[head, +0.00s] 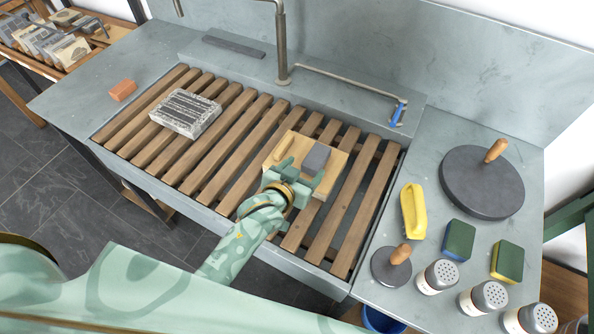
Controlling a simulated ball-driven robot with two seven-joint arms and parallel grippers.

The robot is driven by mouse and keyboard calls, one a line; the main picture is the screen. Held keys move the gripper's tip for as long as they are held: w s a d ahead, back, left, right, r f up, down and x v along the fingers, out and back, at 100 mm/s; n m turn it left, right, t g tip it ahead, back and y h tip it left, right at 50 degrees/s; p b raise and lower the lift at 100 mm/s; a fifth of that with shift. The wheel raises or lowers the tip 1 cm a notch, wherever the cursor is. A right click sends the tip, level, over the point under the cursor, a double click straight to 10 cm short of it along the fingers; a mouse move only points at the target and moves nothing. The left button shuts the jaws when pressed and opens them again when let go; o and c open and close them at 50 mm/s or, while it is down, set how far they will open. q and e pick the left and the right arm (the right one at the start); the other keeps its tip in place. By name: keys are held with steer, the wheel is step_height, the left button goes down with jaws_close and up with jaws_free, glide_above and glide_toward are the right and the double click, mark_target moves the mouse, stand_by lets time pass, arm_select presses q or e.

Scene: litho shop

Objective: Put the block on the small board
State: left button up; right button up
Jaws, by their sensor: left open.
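A grey block (316,158) lies on the small wooden board (338,163), on its right half. The board rests on the wooden slats over the sink. A light wooden piece (284,145) is on the board's left part. My left gripper (295,176) is open at the near edge of the board, just on the near side of the block. Its jaws look empty, and I cannot tell whether it touches the block. It hides the board's near side. My right gripper is not in view.
A litho stone (186,112) lies on the slats (228,135) at left. An orange brick (123,90) is on the left counter. A tap (281,45) stands behind. Two round handled discs (482,182), a yellow item (413,210), sponges (459,240) and shakers (438,276) crowd the right counter.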

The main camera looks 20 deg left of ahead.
arm_select(q)
steer(key=v, duration=0.3)
steer(key=shift+s+r, duration=0.15)
steer(key=shift+s, duration=0.2)
steer(key=shift+a, duration=0.1)
steer(key=s+a+r+m+g+y, duration=0.3)
steer(key=s+a+y, duration=0.1)
steer(key=s+a, duration=0.45)
steer(key=s+a+r+m+g+y, duration=0.2)
steer(key=s+a+r+g+y, duration=0.15)
steer(key=s+a, duration=0.5)
steer(key=s+d+f+g+h+b, duration=0.1)
steer(key=s+d+f+g+h, duration=0.15)
steer(key=f, duration=1.25)
steer(key=s+d+f+g+h, duration=0.1)
steer(key=s+d+f, duration=0.15)
steer(key=f, duration=1.15)
steer(key=s+f+n+g+h+b, duration=0.1)
steer(key=s+f+n+g, duration=0.1)
steer(key=s+f, duration=1.4)
steer(key=shift+s+n+b, duration=0.35)
steer(key=shift+s+n, duration=0.25)
steer(key=shift+s, duration=0.2)
